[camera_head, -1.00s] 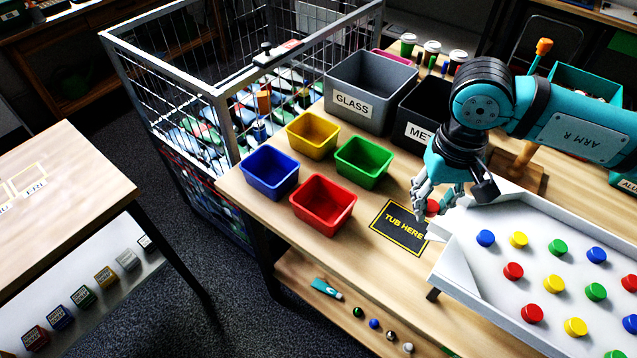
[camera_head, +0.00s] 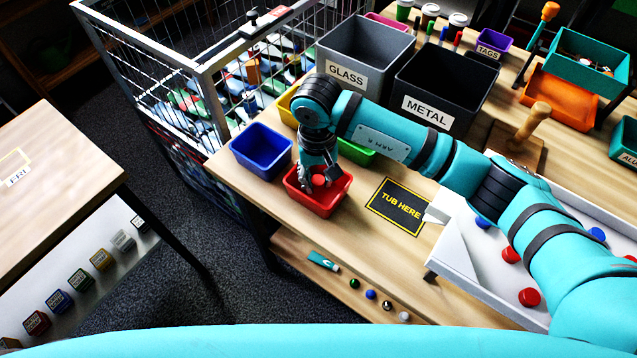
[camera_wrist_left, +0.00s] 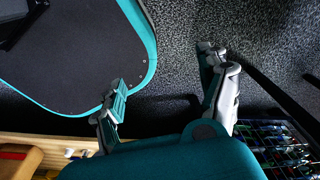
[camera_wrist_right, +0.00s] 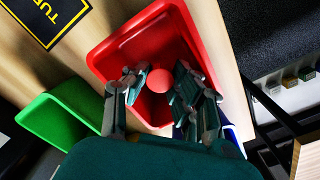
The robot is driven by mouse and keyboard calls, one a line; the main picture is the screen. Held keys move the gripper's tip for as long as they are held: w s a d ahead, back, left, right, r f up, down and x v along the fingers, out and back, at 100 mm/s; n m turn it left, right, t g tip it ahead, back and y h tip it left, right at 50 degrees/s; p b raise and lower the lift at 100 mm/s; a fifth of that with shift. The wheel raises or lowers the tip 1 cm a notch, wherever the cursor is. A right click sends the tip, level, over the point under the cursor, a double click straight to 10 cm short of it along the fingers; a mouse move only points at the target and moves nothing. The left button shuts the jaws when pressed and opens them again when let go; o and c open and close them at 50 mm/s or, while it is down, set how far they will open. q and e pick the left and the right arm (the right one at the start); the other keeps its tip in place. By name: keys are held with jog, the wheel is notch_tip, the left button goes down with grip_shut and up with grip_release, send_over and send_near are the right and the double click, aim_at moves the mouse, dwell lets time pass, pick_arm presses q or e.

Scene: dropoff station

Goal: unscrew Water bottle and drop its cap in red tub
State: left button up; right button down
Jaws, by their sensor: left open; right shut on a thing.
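The red tub (camera_head: 335,203) stands near the table's front edge; it also fills the middle of the right wrist view (camera_wrist_right: 110,58). My right gripper (camera_head: 314,181) points down into its opening. It is shut on a round red cap (camera_wrist_right: 159,80), which shows over the tub's inside; the cap also shows in the head view (camera_head: 319,180). My left gripper (camera_wrist_left: 163,78) is open and empty over dark carpet in the left wrist view. I make out no water bottle in these frames.
A blue tub (camera_head: 262,152) is left of the red one; a green tub (camera_wrist_right: 62,112) and a yellow one (camera_head: 287,107) are behind. A white tray (camera_head: 462,255) with coloured caps lies right.

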aim_at(319, 195)
jog(key=shift+s+f, duration=0.1)
jog(key=shift+f, duration=0.3)
notch_tip(319, 195, down, 2)
jog(key=shift+f+p, duration=0.2)
jog(key=shift+p, duration=0.3)
jog(key=shift+f, duration=0.2)
jog(key=shift+f+b, duration=0.2)
jog(key=shift+b, duration=0.15)
jog(key=shift+f, duration=0.2)
jog(key=c, duration=1.5)
grip_release()
pick_arm(q)
jog(key=shift+s+a, duration=0.1)
jog(key=shift+s, duration=0.55)
pick_arm(e)
jog(key=shift+o, duration=0.6)
